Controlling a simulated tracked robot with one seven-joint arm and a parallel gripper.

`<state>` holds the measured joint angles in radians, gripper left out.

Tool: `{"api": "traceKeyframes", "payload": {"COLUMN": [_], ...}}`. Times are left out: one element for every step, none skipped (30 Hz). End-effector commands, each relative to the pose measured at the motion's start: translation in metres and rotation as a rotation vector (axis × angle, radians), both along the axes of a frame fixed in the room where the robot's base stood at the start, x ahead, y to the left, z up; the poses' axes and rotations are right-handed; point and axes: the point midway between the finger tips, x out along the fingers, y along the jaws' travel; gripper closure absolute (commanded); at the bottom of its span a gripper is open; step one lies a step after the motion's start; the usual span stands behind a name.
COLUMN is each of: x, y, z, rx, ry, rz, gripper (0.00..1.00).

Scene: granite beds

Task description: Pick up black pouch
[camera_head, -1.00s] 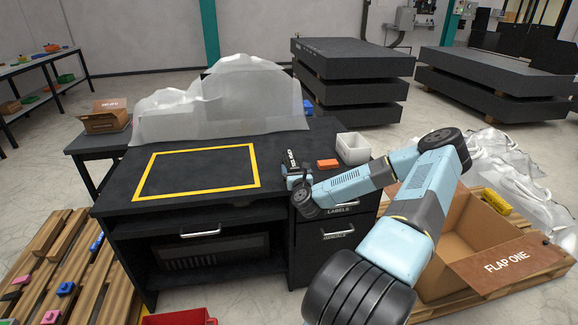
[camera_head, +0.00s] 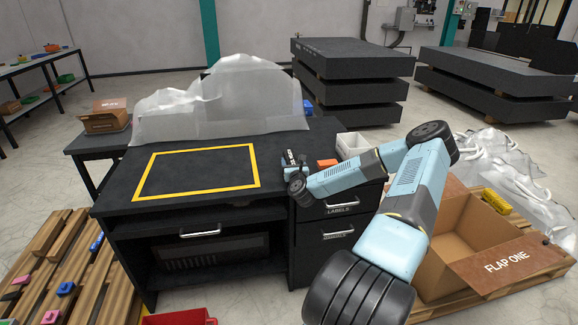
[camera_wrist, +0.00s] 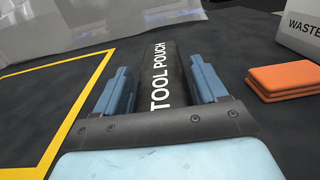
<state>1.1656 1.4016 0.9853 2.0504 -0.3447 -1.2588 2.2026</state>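The black pouch (camera_wrist: 162,78) is marked "TOOL POUCH" in white and lies on the black bench top, right of the yellow outline. In the wrist view my gripper (camera_wrist: 164,82) is open, with one blue finger on each side of the pouch. I see gaps between the fingers and the pouch's sides, and cannot tell whether either finger touches it. In the head view my gripper (camera_head: 291,172) is at the pouch near the bench's right side, and my wrist hides most of the pouch.
An orange block (camera_wrist: 284,80) lies right of the pouch, in front of a white bin (camera_wrist: 301,35) marked "WASTE". A yellow outline (camera_head: 258,168) marks a clear area to the left. A translucent plastic sheet (camera_head: 220,100) covers something at the back of the bench.

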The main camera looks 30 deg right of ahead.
Motion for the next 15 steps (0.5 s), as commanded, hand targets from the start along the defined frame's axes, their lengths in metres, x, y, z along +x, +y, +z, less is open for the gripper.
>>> {"api": "traceKeyframes", "payload": {"x": [-0.0001, -0.0001, -0.0001, -0.0001, -0.0001, -0.0001, -0.0002, -0.0002, -0.0002, -0.0002, -0.0002, -0.0002, -0.0002, -0.0002, -0.0002], "y": [0.0, 0.0, 0.0, 0.0, 0.0, 0.0, 0.0001, 0.0002, 0.0001, 0.0001, 0.0002, 0.0002, 0.0002, 0.0002, 0.0002], "z": [0.0, 0.0, 0.0, 0.0, -0.0001, -0.0001, -0.0001, -0.0001, -0.0001, -0.0001, -0.0001, -0.0001, -0.0001, -0.0001, -0.0001], "rx": [0.0, 0.0, 0.0, 0.0, 0.0, 0.0, 0.0, 0.0, 0.0, 0.0, 0.0, 0.0, 0.0, 0.0, 0.0], "ry": [0.0, 0.0, 0.0, 0.0, 0.0, 0.0, 0.0, 0.0, 0.0, 0.0, 0.0, 0.0, 0.0, 0.0, 0.0], "rz": [0.0, 0.0, 0.0, 0.0, 0.0, 0.0, 0.0, 0.0, 0.0, 0.0, 0.0, 0.0, 0.0, 0.0, 0.0], "gripper": [0.34, 0.37, 0.4, 0.43, 0.46, 0.5, 0.53, 0.56, 0.6, 0.62, 0.65, 0.69, 0.72, 0.75, 0.79]}}
